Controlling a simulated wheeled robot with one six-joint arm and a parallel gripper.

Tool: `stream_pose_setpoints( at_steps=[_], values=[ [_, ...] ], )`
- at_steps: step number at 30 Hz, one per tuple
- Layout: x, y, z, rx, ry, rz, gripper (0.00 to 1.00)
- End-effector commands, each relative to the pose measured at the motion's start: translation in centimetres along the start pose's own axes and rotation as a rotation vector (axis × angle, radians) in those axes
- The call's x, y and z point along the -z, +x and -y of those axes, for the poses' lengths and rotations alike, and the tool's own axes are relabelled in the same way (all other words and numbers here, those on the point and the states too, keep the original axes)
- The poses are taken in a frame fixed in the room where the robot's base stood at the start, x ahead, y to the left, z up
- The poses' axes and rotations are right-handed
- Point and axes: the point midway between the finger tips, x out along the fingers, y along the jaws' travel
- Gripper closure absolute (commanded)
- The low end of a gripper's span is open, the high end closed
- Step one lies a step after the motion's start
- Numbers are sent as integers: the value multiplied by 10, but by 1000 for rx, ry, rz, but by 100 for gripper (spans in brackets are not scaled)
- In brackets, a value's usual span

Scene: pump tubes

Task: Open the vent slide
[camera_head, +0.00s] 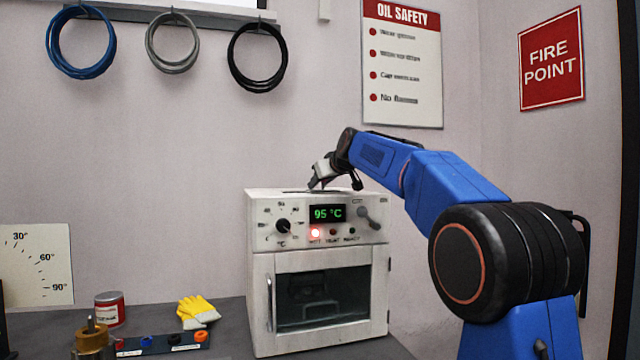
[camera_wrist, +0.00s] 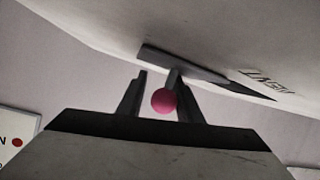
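The white oven (camera_head: 254,222) stands on the bench, and its display reads 95 °C. The vent slide's dark slot plate (camera_wrist: 190,66) is on the oven's top face, beside lettering that reads VENT upside down in the wrist view. A short stem with a pink ball knob (camera_wrist: 164,101) stands out from the plate. My gripper (camera_head: 318,182) is over the oven top. In the wrist view my gripper (camera_wrist: 158,92) is open, with a gap left of the knob. The knob appears between the fingers, nearer the right one; I cannot tell if they touch.
The oven door (camera_head: 268,300) is closed, and a red lamp (camera_head: 316,233) is lit on the panel. A red can (camera_head: 110,309), yellow gloves (camera_head: 197,312) and a brass part (camera_head: 92,340) are on the bench at left. Coiled hoses (camera_head: 80,42) hang on the wall.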

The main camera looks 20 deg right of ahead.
Motion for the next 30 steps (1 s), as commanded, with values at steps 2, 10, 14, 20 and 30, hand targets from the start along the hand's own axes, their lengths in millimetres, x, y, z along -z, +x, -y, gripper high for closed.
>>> stream_pose_setpoints(
  at_steps=[2, 10, 14, 20, 30],
  values=[
    [1, -7, 0, -1, 0, -2, 68],
    [1, -53, -1, -2, 1, -2, 68],
    [1, -79, -1, -2, 1, -3, 68],
    [1, -119, -1, -3, 0, -2, 68],
    [0, -166, -1, -2, 0, 0, 68]
  ],
)
